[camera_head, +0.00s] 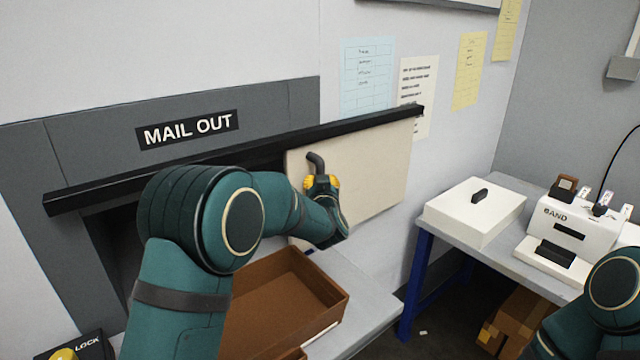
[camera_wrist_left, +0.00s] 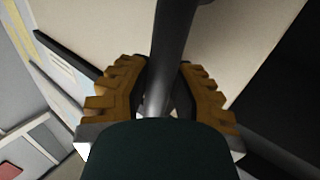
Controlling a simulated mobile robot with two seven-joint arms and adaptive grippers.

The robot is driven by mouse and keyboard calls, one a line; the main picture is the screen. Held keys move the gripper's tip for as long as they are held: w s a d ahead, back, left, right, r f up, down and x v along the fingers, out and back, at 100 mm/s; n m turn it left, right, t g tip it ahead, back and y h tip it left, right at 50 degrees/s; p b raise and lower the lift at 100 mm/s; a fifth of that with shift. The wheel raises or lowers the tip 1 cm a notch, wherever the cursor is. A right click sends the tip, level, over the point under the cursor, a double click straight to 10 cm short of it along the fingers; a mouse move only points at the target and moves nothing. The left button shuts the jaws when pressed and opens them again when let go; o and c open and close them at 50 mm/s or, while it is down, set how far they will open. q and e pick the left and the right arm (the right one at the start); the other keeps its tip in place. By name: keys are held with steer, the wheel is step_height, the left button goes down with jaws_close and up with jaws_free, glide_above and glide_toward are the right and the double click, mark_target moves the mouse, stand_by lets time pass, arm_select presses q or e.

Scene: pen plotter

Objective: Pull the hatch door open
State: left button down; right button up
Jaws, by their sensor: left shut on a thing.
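The hatch door (camera_head: 375,170) is a cream panel hanging under a black rail (camera_head: 260,150) on the wall. It stands at the right part of the rail, with a dark opening (camera_head: 118,245) showing at the left under the MAIL OUT sign (camera_head: 188,130). A dark curved handle (camera_head: 315,161) is on the door's left part. My left gripper (camera_head: 321,183) is at the handle. In the left wrist view its yellow-brown fingers (camera_wrist_left: 160,92) are shut around the dark handle bar (camera_wrist_left: 175,45). My right gripper is not visible; only part of that arm shows at the lower right.
A brown open tray (camera_head: 335,298) sits on the grey counter (camera_head: 365,300) below the door. At the right, a table (camera_head: 505,260) holds a white lidded box (camera_head: 475,212) and a white BAND machine (camera_head: 575,225). A LOCK box (camera_head: 85,347) is at the lower left.

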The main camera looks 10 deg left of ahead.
arm_select(q)
steer(key=shift+d, duration=0.15)
steer(key=c, duration=0.8)
jaws_free()
steer(key=v, duration=1.2)
